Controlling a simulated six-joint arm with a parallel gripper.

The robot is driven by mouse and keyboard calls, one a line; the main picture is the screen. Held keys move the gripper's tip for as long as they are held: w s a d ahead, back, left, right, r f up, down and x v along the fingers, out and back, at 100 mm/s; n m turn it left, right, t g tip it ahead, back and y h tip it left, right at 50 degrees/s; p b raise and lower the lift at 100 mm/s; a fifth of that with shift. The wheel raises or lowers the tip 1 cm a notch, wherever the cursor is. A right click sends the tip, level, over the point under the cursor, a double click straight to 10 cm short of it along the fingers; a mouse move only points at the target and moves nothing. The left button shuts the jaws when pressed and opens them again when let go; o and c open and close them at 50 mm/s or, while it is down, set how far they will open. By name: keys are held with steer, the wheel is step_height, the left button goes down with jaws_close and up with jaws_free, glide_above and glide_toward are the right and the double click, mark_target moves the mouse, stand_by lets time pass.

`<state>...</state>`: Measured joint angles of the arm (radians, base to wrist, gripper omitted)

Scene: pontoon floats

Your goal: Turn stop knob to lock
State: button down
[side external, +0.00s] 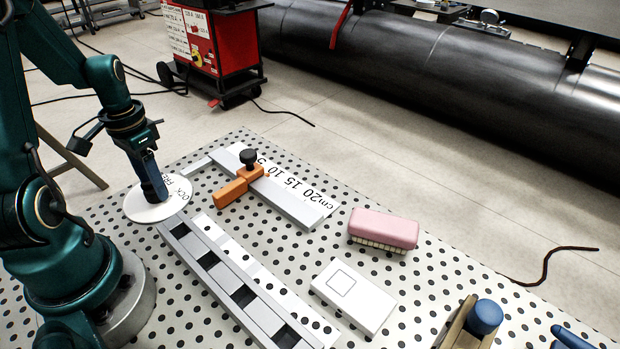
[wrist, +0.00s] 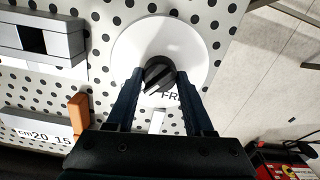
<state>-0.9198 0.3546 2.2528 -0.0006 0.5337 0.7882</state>
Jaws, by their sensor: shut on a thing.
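The black stop knob (wrist: 158,72) stands at the middle of a round white dial plate (wrist: 128,45). The plate also shows in the side view (side external: 135,208), with partly covered lettering that reads like LOCK and FREE. My gripper (wrist: 159,76) points down over the plate, one finger on each side of the knob, and is shut on it. In the side view my gripper (side external: 160,194) hides the knob. In the wrist view the letters FR show beside the knob near the right finger. I cannot tell exactly which word the knob points to.
An orange stop (side external: 238,186) with a black knob sits on a rail with a centimetre scale (side external: 290,183). A slotted grey rail (side external: 225,275) runs close to the plate. A pink brush (side external: 383,228) and white box (side external: 352,296) lie on the perforated table (side external: 420,285).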

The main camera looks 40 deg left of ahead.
steer(key=shift+m, duration=0.7)
steer(key=shift+c, duration=1.4)
jaws_free()
steer(key=shift+r, duration=2.6)
